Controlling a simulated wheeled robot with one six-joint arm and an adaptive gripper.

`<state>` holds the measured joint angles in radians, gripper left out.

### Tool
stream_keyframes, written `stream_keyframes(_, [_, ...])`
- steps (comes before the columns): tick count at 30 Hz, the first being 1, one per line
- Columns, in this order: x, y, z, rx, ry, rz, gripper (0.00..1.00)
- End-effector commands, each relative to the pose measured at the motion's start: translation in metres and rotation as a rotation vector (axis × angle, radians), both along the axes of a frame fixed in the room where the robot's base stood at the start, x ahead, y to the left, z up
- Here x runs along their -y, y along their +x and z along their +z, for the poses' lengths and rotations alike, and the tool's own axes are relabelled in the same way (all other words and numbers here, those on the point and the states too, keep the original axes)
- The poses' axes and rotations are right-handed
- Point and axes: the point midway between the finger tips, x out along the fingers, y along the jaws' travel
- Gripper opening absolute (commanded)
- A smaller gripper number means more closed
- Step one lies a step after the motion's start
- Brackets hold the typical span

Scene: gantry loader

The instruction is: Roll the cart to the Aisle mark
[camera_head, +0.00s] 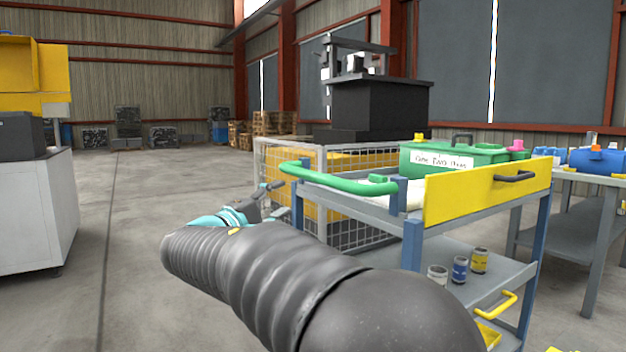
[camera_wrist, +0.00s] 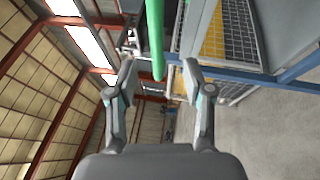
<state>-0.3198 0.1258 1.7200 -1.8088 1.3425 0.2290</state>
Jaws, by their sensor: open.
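The cart (camera_head: 535,240) stands at the right in the head view, with blue posts, grey shelves and a yellow drawer (camera_head: 470,195). Its green push handle (camera_head: 340,182) sticks out to the left. My gripper (camera_head: 274,200) is just left of the handle, partly hidden behind my dark arm. In the wrist view the green handle (camera_wrist: 155,40) comes down from the top towards the gap between the fingertips of my open gripper (camera_wrist: 160,80). I cannot tell whether they touch. No floor mark labelled Aisle can be made out.
A green labelled box (camera_head: 455,158) is on the cart's top; several small cans (camera_head: 459,268) are on its lower shelf. A mesh cage (camera_head: 345,220) with a black machine is behind. A grey cabinet (camera_head: 35,215) stands left. A workbench (camera_head: 600,200) is at right. The floor between is clear.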

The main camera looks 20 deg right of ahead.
Motion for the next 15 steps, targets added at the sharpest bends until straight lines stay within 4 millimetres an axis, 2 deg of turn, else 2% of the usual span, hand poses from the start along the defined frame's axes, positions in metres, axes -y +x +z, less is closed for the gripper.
stream_keyframes(3, [0.003, -0.002, 0.006, 0.029, -0.012, -0.013, 0.52])
stream_keyframes(7, [0.013, 0.004, 0.007, 0.032, -0.007, -0.012, 0.52])
stream_keyframes(15, [0.052, 0.030, 0.016, 0.030, -0.007, -0.014, 0.52])
